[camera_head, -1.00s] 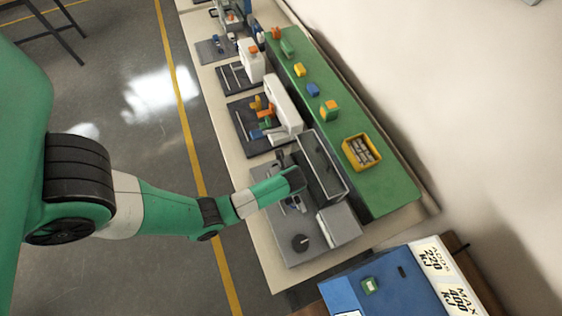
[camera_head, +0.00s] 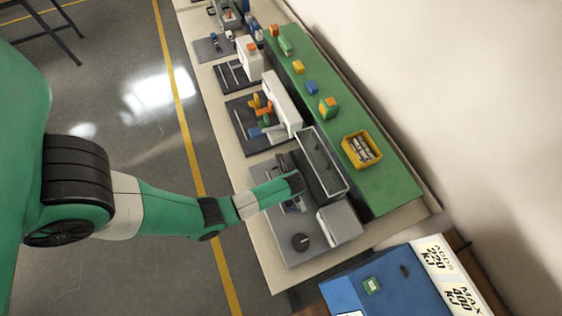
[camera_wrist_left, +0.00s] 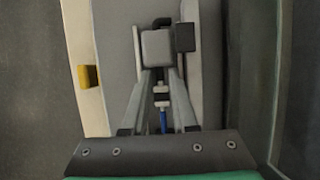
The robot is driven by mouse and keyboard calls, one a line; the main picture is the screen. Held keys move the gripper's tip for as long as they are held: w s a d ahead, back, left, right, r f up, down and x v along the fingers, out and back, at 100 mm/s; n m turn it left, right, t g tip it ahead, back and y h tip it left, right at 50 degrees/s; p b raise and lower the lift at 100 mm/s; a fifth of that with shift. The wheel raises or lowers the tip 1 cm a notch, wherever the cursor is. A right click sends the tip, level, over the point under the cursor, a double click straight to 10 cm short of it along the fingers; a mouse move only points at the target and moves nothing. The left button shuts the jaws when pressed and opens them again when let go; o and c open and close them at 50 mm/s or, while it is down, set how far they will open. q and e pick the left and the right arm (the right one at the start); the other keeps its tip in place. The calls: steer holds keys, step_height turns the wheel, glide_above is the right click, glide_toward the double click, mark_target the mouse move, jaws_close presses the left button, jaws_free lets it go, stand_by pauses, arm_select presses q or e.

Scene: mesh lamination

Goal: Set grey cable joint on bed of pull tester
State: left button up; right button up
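My left arm reaches over the grey-bedded pull tester (camera_head: 275,237) on the bench, with its wrist above the bed. A small pale fitting and a blue strip (camera_wrist_left: 163,121) show in the gap. I cannot tell whether any of these is the cable joint or is gripped.
A yellow bin (camera_head: 347,152) with several grey pieces stands on the green mat (camera_head: 385,190). Other bench fixtures (camera_head: 262,128) stand farther along. A blue machine (camera_head: 385,285) stands at the lower right.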

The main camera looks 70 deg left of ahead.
arm_select(q)
steer(key=p+v, duration=0.3)
steer(key=v, duration=0.9)
steer(key=shift+r, duration=0.15)
